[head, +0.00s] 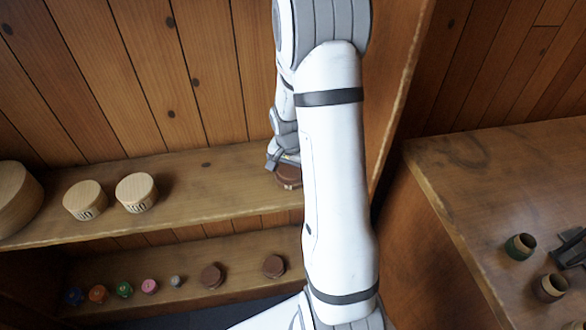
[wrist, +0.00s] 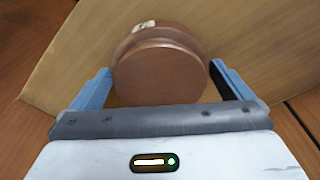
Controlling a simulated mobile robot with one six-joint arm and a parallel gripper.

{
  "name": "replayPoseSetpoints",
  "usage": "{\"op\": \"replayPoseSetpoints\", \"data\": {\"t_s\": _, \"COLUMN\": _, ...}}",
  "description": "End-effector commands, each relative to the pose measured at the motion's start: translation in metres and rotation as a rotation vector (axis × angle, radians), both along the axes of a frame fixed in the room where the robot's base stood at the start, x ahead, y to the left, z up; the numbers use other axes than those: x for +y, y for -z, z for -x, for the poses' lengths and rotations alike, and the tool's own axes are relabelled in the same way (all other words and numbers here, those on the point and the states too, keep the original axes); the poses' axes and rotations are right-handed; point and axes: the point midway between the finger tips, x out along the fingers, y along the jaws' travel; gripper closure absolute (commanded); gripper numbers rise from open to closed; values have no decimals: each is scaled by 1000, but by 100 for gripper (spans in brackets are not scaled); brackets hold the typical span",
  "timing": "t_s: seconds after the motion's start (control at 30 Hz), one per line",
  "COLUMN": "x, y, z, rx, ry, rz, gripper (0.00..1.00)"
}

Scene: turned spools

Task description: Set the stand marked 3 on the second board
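My gripper (head: 283,161) is at the right end of the upper board (head: 222,187), just above a reddish-brown turned stand (head: 289,182). In the wrist view the stand (wrist: 160,75) is centred between the two blue fingers (wrist: 160,82). The fingers are spread apart, with the tips close beside the stand's round end; I cannot tell whether they touch it. A pale label (wrist: 143,26) shows on its far side, but its mark is unreadable. Two similar brown stands, one (head: 213,276) and another (head: 274,266), are on the lower board (head: 240,252); their marks cannot be read.
Pale wooden drums, one (head: 85,200) and another (head: 136,193), stand on the upper board's left part. Several small coloured spools (head: 124,289) line the lower board. A table (head: 450,170) at right holds a green spool (head: 520,246) and a brown one (head: 550,287). Board space between drums and gripper is clear.

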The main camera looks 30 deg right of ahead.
Motion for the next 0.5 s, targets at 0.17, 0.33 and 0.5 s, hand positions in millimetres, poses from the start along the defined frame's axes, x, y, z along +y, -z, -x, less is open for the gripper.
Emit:
{"op": "replayPoseSetpoints", "data": {"t_s": 0.17, "x": 0, "y": 0, "z": 0, "rx": 0, "ry": 1, "rz": 0, "gripper": 0}}
{"op": "replayPoseSetpoints", "data": {"t_s": 0.33, "x": 0, "y": -6, "z": 0, "rx": 0, "ry": 1, "rz": 0, "gripper": 0}}
{"op": "replayPoseSetpoints", "data": {"t_s": 0.5, "x": 2, "y": -32, "z": 1, "rx": -5, "ry": 2, "rz": 1, "gripper": 0}}
